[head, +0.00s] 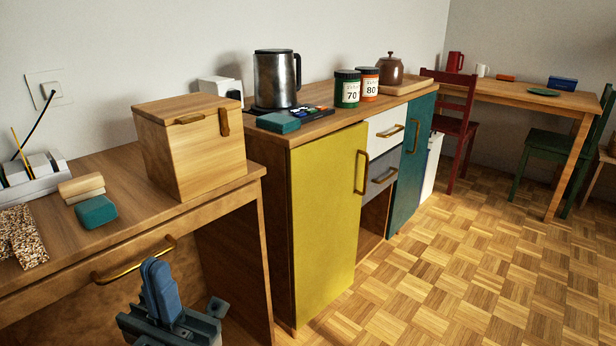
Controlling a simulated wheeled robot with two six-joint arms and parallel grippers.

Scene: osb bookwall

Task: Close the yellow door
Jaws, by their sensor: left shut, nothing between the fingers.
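The yellow door (326,220) is on the front of the wooden cabinet in the middle, with a brass handle (362,172) near its right edge. It stands nearly in line with the cabinet front; I cannot tell whether a small gap is left at its handle side. My left gripper (157,268) is at the bottom left, in front of the wooden desk. Its blue fingers are shut and empty, pointing up. It is apart from the yellow door, well to its left. My right gripper is not in view.
The desk (140,236) at left carries a wooden box (190,150). A kettle (276,80) and jars (347,90) stand on the cabinet. A white drawer (384,128), a grey drawer (380,174) and a teal door (416,138) are farther right. The parquet floor (470,265) is clear.

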